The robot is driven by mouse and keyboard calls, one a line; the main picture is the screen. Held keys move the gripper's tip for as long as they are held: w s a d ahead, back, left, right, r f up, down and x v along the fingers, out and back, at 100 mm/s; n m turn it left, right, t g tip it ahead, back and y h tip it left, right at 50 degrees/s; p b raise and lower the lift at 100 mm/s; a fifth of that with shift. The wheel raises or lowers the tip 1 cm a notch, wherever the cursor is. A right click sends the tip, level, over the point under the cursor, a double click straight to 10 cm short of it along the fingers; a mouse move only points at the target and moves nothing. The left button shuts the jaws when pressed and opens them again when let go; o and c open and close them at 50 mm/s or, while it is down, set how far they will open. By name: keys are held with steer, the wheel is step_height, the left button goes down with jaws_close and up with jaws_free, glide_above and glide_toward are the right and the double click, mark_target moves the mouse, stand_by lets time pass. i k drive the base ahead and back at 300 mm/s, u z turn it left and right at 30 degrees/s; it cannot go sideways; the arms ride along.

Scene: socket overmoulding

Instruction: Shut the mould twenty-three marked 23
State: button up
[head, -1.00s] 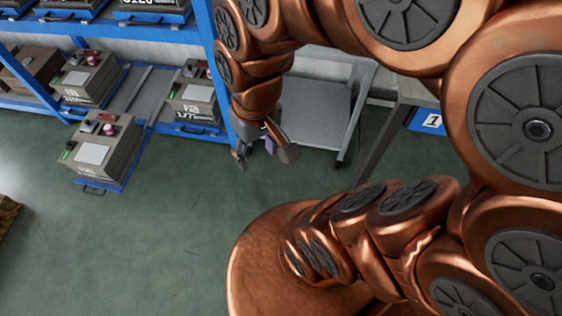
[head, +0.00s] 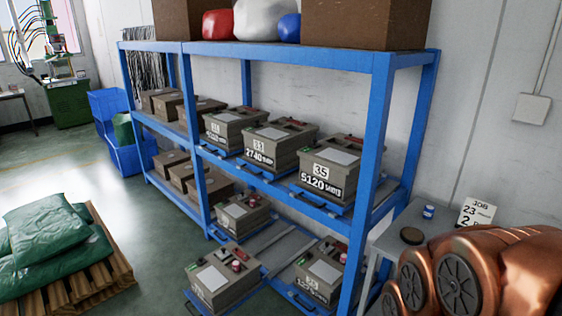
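No mould that I can read as 23 shows in the head view. On the lower level one mould (head: 219,279) sits on a blue tray drawn out in front of the blue rack; its number is too small to read. Two more lower moulds stand behind it (head: 241,216) and to its right (head: 321,271), their numbers unclear. On the upper level are the mould marked 33 (head: 278,144), the mould marked 35 (head: 334,168) and one with an unclear number (head: 235,128). My gripper is out of view; only part of my arm shows at lower right.
The blue rack (head: 377,130) fills the middle. A side table (head: 387,243) at right holds a job card (head: 477,213) reading 23, a small blue-and-white item and a dark round one. A pallet (head: 112,262) with green sacks (head: 45,235) lies left. Floor between is clear.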

mark_target(215, 290)
steer(key=k, duration=0.6)
steer(key=u, duration=0.8)
steer(key=i, duration=1.2)
steer(key=u, duration=1.3)
steer(key=i, duration=1.25)
steer(key=u, duration=0.3)
